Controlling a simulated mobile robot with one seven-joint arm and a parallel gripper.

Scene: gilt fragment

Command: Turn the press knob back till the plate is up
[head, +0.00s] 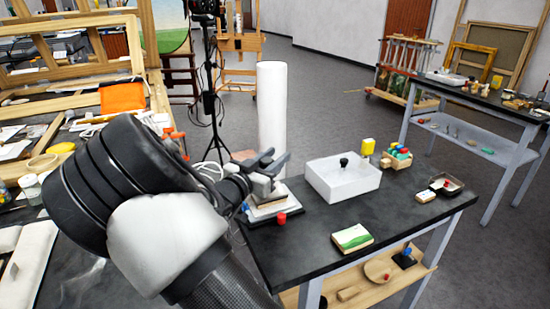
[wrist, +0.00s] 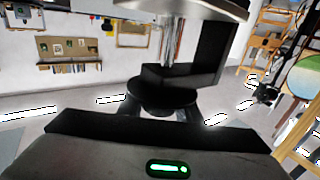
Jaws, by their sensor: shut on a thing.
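My gripper (head: 266,165) is at the top of the press, in front of the white cylinder. In the wrist view a round black knob (wrist: 160,103) lies between the dark fingers, below a bright metal screw (wrist: 172,42) and a grey bar (wrist: 190,6). My gripper is shut on the knob. In the head view the gripper hides the knob, and I cannot tell how high the plate is.
A tall white cylinder (head: 271,110) stands close behind the press.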

